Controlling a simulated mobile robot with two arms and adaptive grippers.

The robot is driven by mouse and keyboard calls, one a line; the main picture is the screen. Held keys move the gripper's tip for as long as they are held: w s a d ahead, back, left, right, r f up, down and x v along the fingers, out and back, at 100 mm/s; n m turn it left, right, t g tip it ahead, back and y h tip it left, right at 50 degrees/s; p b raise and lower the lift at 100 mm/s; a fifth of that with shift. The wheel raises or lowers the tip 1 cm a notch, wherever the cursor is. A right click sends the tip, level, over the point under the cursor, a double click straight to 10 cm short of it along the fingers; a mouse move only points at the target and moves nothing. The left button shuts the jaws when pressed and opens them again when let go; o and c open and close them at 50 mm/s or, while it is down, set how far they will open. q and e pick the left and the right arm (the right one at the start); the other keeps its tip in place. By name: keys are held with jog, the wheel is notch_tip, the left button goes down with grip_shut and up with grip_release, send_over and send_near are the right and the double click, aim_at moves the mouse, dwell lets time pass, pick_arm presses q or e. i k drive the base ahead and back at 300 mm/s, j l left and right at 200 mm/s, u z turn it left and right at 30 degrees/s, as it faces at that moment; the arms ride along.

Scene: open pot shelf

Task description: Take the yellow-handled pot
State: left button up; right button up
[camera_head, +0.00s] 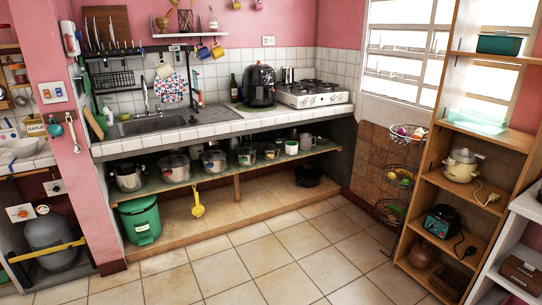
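Several metal pots stand in a row on the open shelf (215,180) under the tiled counter. A pot stands at the left end (129,177), a larger pot is beside it (175,168), and another pot is near the middle (213,161). Smaller pots and mugs continue to the right. The handles are too small for me to tell which pot has yellow ones. A yellow long-handled item (197,204) is below the shelf's front edge; I cannot tell exactly what it is. Neither of my grippers is in view.
A green bin (140,220) stands under the shelf at the left. A dark pot (308,175) is on the low ledge at the right. A wire basket stand (401,175) and a wooden shelf unit (415,222) stand at the right. The tiled floor (270,262) in front is clear.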

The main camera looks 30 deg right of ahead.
aim_at(271, 152)
jog(key=i+l+z, duration=0.35)
jog(key=i, duration=0.15)
jog(key=i+l+z, duration=0.2)
jog(key=i+z, duration=0.15)
jog(key=i, duration=0.15)
jog(key=i+z, duration=0.35)
jog(key=i, duration=0.2)
